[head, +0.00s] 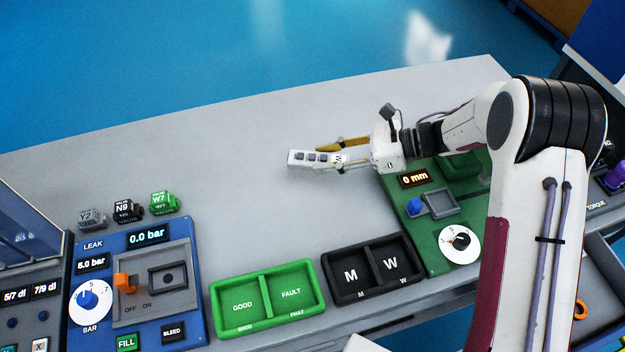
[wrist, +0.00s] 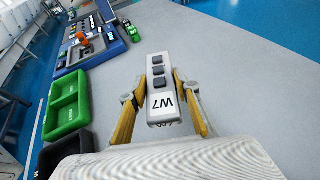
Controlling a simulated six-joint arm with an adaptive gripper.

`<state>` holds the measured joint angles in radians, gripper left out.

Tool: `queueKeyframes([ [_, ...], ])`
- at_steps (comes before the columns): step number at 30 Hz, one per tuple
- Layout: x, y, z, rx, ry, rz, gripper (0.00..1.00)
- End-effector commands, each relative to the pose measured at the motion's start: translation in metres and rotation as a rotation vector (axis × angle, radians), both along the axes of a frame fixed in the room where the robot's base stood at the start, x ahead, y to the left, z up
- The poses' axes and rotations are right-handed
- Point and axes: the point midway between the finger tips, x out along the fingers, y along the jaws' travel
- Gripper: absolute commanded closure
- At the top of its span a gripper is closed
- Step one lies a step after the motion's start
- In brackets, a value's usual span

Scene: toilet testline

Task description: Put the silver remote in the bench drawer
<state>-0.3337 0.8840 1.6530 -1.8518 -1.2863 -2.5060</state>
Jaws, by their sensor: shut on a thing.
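The silver remote (head: 310,158) is a pale grey bar with several dark square buttons and a white label. The label reads W7 in the wrist view, where the remote (wrist: 158,72) points away from my palm. My gripper (head: 337,157) is shut on the remote, with a yellow finger at each side. It holds the remote over the bare back part of the grey bench (head: 235,145). A dark gap (head: 395,325) shows along the bench front; I cannot tell whether it belongs to the drawer. My arm hides part of the bench's right side.
A green GOOD/FAULT tray (head: 268,297) and a black M/W tray (head: 371,268) stand near the front edge. A blue leak panel (head: 135,290), several small valves (head: 125,210) and a green gauge panel (head: 435,205) flank them. A grey open container (head: 597,270) holds an orange ring.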

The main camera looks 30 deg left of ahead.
Motion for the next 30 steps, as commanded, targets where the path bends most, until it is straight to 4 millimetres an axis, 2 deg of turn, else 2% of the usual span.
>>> queueKeyframes([
  [12, 0.0, 0.0, -0.048, 0.001, 0.0, 0.0, 0.92],
  [26, 0.0, 0.0, -0.054, 0.001, -0.001, -0.001, 0.92],
  [30, 0.0, 0.0, -0.061, -0.001, 0.002, -0.001, 0.92],
])
